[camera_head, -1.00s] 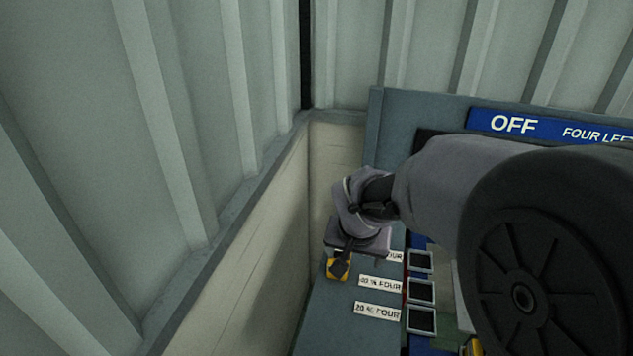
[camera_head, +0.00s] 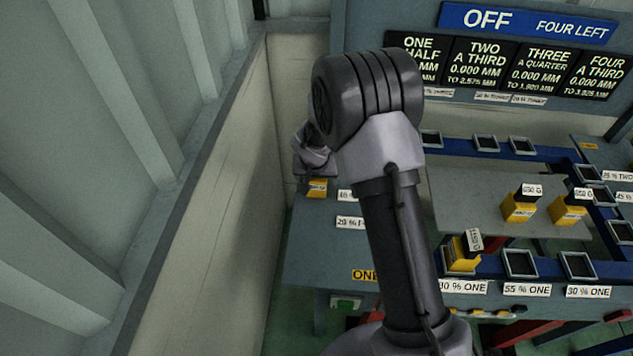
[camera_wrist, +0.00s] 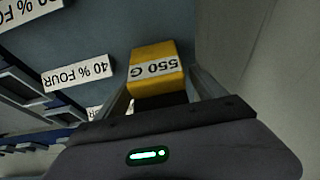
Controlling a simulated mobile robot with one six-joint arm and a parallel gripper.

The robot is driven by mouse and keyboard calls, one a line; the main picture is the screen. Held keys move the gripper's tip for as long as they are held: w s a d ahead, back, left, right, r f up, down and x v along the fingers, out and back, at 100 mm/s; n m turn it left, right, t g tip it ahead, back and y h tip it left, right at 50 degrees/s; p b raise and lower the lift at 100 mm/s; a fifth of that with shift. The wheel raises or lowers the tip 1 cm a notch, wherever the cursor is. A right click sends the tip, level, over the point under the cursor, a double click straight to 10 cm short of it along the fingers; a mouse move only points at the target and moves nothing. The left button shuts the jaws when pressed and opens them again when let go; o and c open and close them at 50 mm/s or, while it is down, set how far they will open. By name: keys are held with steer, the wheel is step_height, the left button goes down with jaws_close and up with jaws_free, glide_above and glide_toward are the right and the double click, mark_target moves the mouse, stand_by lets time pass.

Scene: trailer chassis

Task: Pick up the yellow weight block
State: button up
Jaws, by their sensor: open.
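A yellow weight block (camera_wrist: 157,60) marked "550 G" is on the grey bench top in the wrist view. In the head view the same yellow block (camera_head: 317,188) shows small at the bench's left end, close to the pale side wall. My gripper (camera_head: 315,172) is right at it, with my arm reaching over from the front. In the wrist view my open gripper (camera_wrist: 160,82) has one finger on each side of the block's near part. I cannot tell whether the fingers touch it. The block's near end is partly hidden by my gripper.
The pale wall (camera_head: 235,190) runs close along the left. Empty square sockets (camera_head: 520,263) line the blue rails. A display panel (camera_head: 520,60) stands behind.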

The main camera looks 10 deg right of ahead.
steer(key=shift+w+f, duration=0.2)
steer(key=shift+f, duration=0.3)
steer(key=shift+r, duration=0.1)
jaws_close()
